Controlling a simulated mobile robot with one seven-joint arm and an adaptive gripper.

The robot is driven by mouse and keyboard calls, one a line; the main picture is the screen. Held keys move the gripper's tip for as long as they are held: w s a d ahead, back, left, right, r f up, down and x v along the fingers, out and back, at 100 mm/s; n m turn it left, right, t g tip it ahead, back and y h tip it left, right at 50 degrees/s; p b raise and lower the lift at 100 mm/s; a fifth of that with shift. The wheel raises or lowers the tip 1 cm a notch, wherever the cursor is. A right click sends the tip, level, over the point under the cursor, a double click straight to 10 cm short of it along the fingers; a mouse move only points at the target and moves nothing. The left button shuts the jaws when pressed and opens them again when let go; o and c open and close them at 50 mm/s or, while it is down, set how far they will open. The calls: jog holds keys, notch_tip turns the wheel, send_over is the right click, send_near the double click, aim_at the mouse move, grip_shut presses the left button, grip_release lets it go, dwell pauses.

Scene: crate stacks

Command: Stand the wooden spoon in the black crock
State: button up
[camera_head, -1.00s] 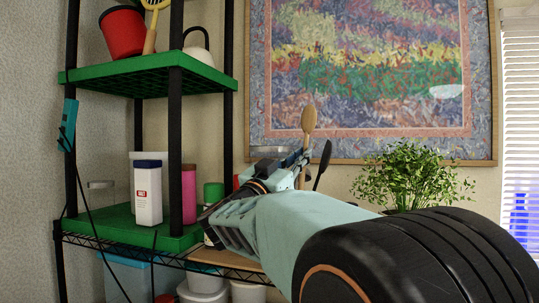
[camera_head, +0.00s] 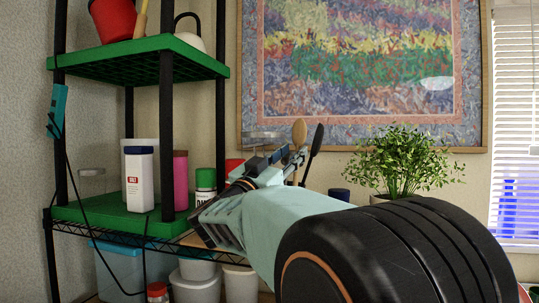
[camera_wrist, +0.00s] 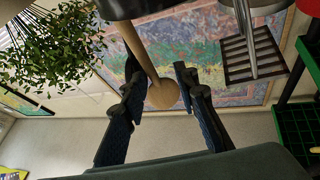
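The wooden spoon (camera_head: 299,132) stands bowl-up beside a black utensil (camera_head: 317,138) in the head view. In the inverted wrist view, the wooden spoon's bowl (camera_wrist: 163,94) lies between my fingers. Its handle runs at a slant to a dark rounded form at the top edge, which looks like the black crock (camera_wrist: 140,9). In the head view my arm hides the crock and the handle's lower end. My gripper (camera_wrist: 160,82) has its fingers apart around the spoon, with a gap beside the right finger. In the head view my gripper (camera_head: 285,160) is just left of the spoon.
A slotted metal turner (camera_wrist: 250,52) stands beside my gripper in the wrist view. A leafy plant (camera_head: 405,165) is to the right in the head view. A black-post shelf with green boards (camera_head: 140,60) stands left, holding several containers. A framed picture (camera_head: 360,75) hangs behind.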

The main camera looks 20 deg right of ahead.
jog(key=v, duration=1.2)
dwell(0.6)
